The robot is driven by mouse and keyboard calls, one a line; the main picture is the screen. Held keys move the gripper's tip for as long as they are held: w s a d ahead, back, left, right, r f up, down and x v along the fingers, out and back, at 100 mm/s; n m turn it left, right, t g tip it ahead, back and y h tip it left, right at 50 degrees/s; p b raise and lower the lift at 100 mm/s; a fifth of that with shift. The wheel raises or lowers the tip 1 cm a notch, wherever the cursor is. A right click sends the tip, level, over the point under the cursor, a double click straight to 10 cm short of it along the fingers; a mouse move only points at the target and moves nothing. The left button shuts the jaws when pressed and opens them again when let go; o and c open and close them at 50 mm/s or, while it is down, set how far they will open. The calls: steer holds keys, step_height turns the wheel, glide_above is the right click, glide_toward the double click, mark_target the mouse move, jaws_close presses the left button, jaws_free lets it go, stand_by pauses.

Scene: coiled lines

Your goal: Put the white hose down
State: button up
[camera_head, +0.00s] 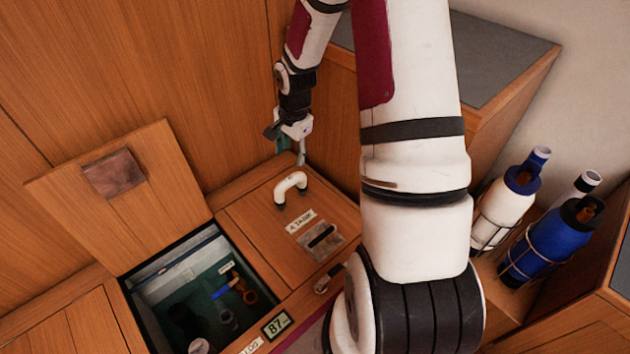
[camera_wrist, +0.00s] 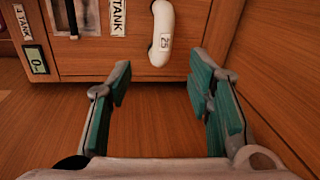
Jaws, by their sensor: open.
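The white hose (camera_head: 290,187) is a short curved piece on the wooden top by the "A TANK" label. In the wrist view the white hose (camera_wrist: 163,35) bears a tag reading "25" and lies beyond my fingertips. My gripper (camera_head: 290,147) is above and behind the hose in the head view, apart from it. In the wrist view my gripper (camera_wrist: 162,72) has its teal-padded fingers spread wide, with nothing between them. The far part of the hose is cut off by the wrist view's top edge.
An open compartment (camera_head: 262,262) with its raised wooden lid (camera_head: 135,200) lies left of the hose, holding several small items. White (camera_head: 503,210) and blue (camera_head: 545,245) bottles stand in wire holders at right. A wooden wall rises behind.

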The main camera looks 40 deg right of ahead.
steer(key=s+a+r+n+g+h, duration=0.1)
steer(key=s+a+r+n, duration=0.45)
steer(key=r, duration=0.55)
steer(key=s+a+r+n, duration=0.3)
steer(key=s+a+r, duration=0.3)
steer(key=s+r, duration=0.35)
steer(key=s+a+r+n, duration=0.2)
steer(key=s+a+n, duration=0.2)
steer(key=s, duration=0.5)
steer(key=s+a+r+n+y, duration=0.1)
steer(key=s+a+r+n, duration=0.2)
steer(key=s, duration=0.6)
steer(key=shift+s+a+n, duration=0.4)
steer(key=shift+n, duration=0.35)
